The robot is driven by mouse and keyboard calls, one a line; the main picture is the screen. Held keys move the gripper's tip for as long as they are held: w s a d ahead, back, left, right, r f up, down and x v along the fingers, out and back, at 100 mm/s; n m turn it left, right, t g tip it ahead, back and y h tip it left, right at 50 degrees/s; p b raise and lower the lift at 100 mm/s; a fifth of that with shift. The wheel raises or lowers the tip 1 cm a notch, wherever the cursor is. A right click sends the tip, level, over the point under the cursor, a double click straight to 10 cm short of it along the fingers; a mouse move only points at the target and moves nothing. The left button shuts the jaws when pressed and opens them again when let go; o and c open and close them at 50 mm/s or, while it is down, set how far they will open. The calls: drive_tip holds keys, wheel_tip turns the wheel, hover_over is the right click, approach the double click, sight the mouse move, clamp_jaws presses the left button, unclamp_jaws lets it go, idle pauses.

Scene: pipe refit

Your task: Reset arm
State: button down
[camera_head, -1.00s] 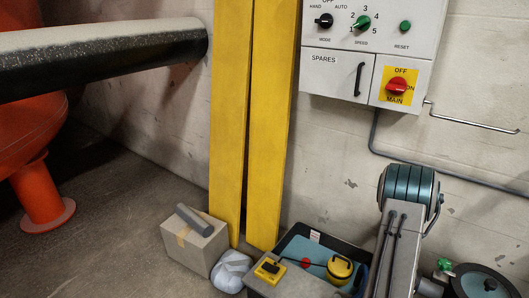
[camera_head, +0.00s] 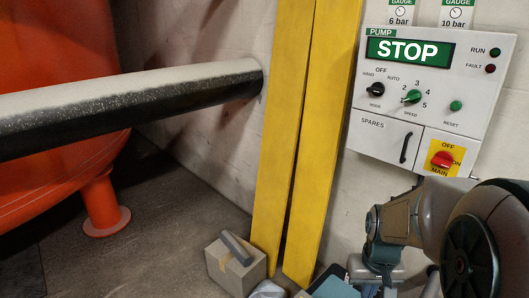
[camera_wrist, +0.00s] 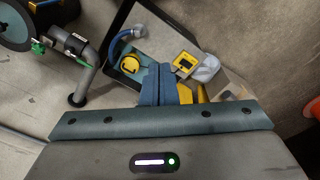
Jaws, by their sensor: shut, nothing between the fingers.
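My arm (camera_head: 400,222) is bent at the lower right of the head view, in front of the wall below the control panel (camera_head: 432,85). In the wrist view, my gripper (camera_wrist: 172,72) shows its two blue-grey fingers together, shut and empty. They point toward a black-rimmed tray (camera_wrist: 122,20) on the floor and stand apart from it. The tray holds a round yellow device (camera_wrist: 130,64) and a yellow box-shaped device (camera_wrist: 185,62). In the head view the fingers are not clear behind the arm and the bottom edge.
Two yellow uprights (camera_head: 283,130) stand against the wall. A thick pipe (camera_head: 130,105) crosses at left, near an orange tank (camera_head: 60,50). A grey pipe with a green handle (camera_wrist: 38,46) is left in the wrist view.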

drive_tip(key=s+a+r+p, duration=0.2)
drive_tip(key=a+r, duration=0.1)
drive_tip(key=r, duration=0.2)
drive_tip(key=s+a+r+t+p, duration=0.1)
drive_tip(key=s+a+r+p, duration=0.1)
drive_tip(key=r, duration=0.3)
drive_tip(key=s+a+r+n+t+p, duration=0.1)
drive_tip(key=s+a+r+p, duration=0.1)
drive_tip(key=a+r, duration=0.2)
drive_tip(key=shift+s+r+p, duration=0.4)
drive_tip(key=shift+r, duration=0.3)
drive_tip(key=c, duration=1.8)
unclamp_jaws()
drive_tip(key=shift+s+a+r, duration=0.1)
drive_tip(key=shift+s+r, duration=0.05)
drive_tip(key=shift+s, duration=0.05)
drive_tip(key=o, duration=0.5)
drive_tip(key=shift+s, duration=0.1)
drive_tip(key=shift+c, duration=0.2)
